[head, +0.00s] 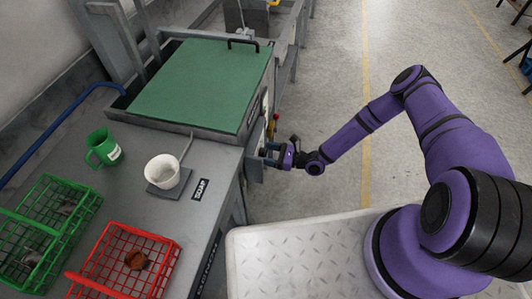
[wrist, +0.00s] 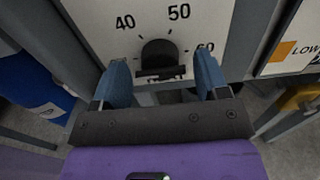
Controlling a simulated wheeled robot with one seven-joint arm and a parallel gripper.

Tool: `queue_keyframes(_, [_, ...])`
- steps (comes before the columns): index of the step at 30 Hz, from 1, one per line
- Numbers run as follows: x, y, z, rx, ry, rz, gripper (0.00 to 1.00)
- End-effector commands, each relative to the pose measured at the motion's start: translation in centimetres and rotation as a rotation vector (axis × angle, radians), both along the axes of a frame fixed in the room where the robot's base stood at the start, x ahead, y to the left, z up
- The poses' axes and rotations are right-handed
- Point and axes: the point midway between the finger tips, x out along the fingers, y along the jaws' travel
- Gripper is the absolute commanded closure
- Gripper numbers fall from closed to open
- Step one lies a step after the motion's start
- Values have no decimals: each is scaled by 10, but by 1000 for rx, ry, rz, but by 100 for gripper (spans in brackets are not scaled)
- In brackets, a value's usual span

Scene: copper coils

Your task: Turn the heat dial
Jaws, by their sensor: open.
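The heat dial is a black knob (wrist: 158,56) on a white plate (wrist: 103,38) marked 40, 50 and 60 in the wrist view. My gripper (wrist: 160,78) is open, with one blue finger to the left of the knob and the other to its right. Gaps show between the fingers and the knob. In the head view my gripper (head: 268,154) is at the front side of the machine with the green lid (head: 205,85). The dial cannot be made out there. The knob's lower part and the lettering under it are partly hidden.
A panel marked LOW (wrist: 300,50) is right of the dial, with a yellow part (wrist: 298,101) below it. Open floor lies right of the machine.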

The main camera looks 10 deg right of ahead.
Motion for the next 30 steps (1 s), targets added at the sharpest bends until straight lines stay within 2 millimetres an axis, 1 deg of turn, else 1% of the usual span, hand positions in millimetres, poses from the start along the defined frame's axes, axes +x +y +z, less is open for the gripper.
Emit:
queue_keyframes(1, [2, 5, 0, 0, -1, 1, 32])
queue_keyframes(6, [5, 13, 0, -1, 0, 1, 32])
queue_keyframes(14, [6, 14, 0, 0, 0, 0, 32])
queue_keyframes(15, [6, 14, 0, 0, 0, 0, 37])
queue_keyframes(17, [5, 14, 0, 0, 0, 0, 50])
queue_keyframes(18, [5, 14, 0, 0, 0, 0, 60])
queue_keyframes(19, [5, 14, 0, 0, 0, 0, 66])
queue_keyframes(20, [5, 14, 0, 0, 0, 0, 71])
queue_keyframes(30, [6, 13, 0, 16, 39, 0, 71])
